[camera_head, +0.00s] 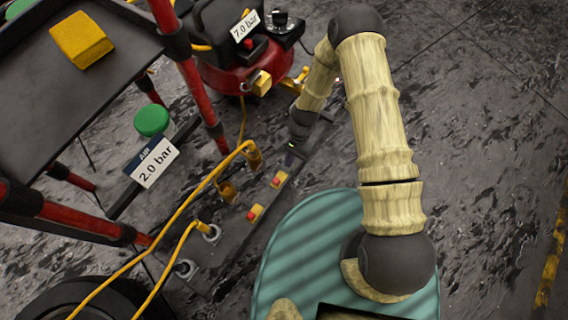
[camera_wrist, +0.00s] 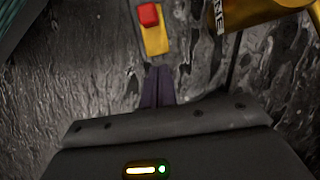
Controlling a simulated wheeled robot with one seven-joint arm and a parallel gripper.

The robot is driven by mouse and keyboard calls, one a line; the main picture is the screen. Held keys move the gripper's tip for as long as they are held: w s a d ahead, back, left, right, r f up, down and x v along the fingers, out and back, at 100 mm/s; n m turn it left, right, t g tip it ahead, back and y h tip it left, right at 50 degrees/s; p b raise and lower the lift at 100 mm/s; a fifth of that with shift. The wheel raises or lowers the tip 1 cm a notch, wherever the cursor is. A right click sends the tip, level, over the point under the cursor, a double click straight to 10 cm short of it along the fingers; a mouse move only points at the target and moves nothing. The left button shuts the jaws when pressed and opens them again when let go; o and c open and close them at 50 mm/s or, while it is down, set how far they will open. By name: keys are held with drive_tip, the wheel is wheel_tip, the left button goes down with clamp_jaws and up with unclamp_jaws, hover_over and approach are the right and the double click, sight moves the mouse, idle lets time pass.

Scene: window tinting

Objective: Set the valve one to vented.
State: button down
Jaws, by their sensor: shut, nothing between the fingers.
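Two small yellow valve pieces with red parts sit on the dark panel in the head view, an upper one (camera_head: 279,179) and a lower one (camera_head: 255,213). My gripper (camera_head: 288,162) is just above the upper one, pointing down. In the wrist view, a yellow piece with a red block (camera_wrist: 149,15) at its far end lies just beyond my gripper (camera_wrist: 158,70). The fingers are together and empty, close to its near end; contact cannot be told. A yellow body (camera_wrist: 238,12) to the right carries partly cut-off lettering ending in "NE". I cannot read any valve position marking.
Yellow hoses (camera_head: 181,205) run across the panel to brass-coloured fittings (camera_head: 253,155) and grey ports. A green button (camera_head: 151,120) and a "2.0 bar" sign (camera_head: 155,162) stand left. A red compressor (camera_head: 240,78) marked "7.0 bar" stands behind. Open floor lies right.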

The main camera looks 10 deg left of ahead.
drive_tip(key=p+v, duration=0.4)
drive_tip(key=v, duration=0.5)
drive_tip(key=shift+r, duration=0.15)
drive_tip(key=shift+s, duration=0.1)
